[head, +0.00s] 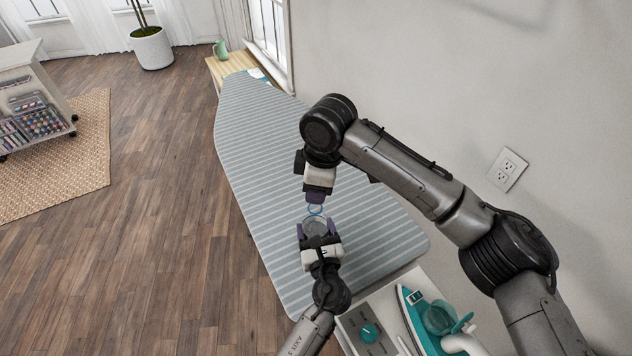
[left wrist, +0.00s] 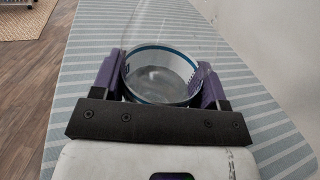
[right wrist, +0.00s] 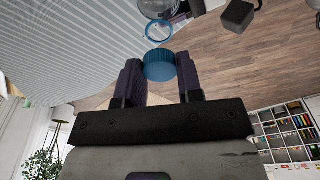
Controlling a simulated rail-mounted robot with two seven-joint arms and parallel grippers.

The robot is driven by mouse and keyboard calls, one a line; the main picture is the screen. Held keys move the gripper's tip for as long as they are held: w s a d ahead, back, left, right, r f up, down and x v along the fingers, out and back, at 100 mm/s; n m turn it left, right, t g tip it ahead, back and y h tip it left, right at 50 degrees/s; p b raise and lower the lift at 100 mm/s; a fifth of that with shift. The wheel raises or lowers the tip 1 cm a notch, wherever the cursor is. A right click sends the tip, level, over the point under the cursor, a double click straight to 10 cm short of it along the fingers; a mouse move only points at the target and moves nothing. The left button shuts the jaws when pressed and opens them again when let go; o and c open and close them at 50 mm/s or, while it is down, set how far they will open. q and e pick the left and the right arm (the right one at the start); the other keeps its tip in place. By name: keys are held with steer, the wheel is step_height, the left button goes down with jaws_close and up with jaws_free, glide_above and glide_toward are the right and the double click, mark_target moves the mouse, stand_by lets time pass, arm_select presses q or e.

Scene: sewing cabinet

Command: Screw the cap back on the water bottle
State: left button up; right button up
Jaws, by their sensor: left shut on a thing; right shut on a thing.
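The clear water bottle (head: 314,224) with blue bands is held above the ironing board by my left gripper (head: 318,232). The left wrist view shows both purple fingers closed around the see-through bottle (left wrist: 160,78). My right gripper (head: 317,199) is above the bottle's mouth, pointing down at it. The right wrist view shows its fingers (right wrist: 159,74) shut on the ribbed blue cap (right wrist: 159,64). In that view the bottle's blue ring (right wrist: 158,40) shows just beyond the cap, apparently apart from it. The exact gap cannot be told.
The striped ironing board (head: 255,140) lies under both grippers, mostly bare. A teal iron (head: 425,315) stands at its near end, beside a teal knob (head: 369,333). The wall (head: 450,90) is close on the right. A green pitcher (head: 220,49) stands beyond the far end.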

steer(key=shift+f, duration=0.4)
steer(key=shift+f, duration=0.1)
steer(key=shift+f, duration=0.8)
steer(key=shift+f, duration=0.6)
stand_by(0.4)
